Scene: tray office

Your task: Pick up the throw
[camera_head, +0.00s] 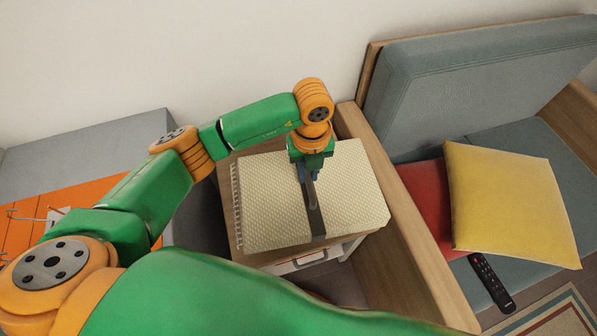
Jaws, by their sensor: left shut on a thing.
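The throw (353,190) is a folded cream, textured cloth with a fringe along its left edge. It lies flat over the top of a small wooden side table (231,225). A dark strip (316,222) runs across its middle to the front edge; I cannot tell whether it is part of the throw. My left gripper (311,203) points down over the middle of the throw and is shut on it. The fingertips are partly hidden against the dark strip. My right gripper is out of view.
A wooden sofa arm (397,222) stands close to the table's right. The grey-blue sofa holds a yellow cushion (512,203), a red cushion (424,200) and a black remote (491,284). An orange surface (25,203) is at the left. A wall is behind.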

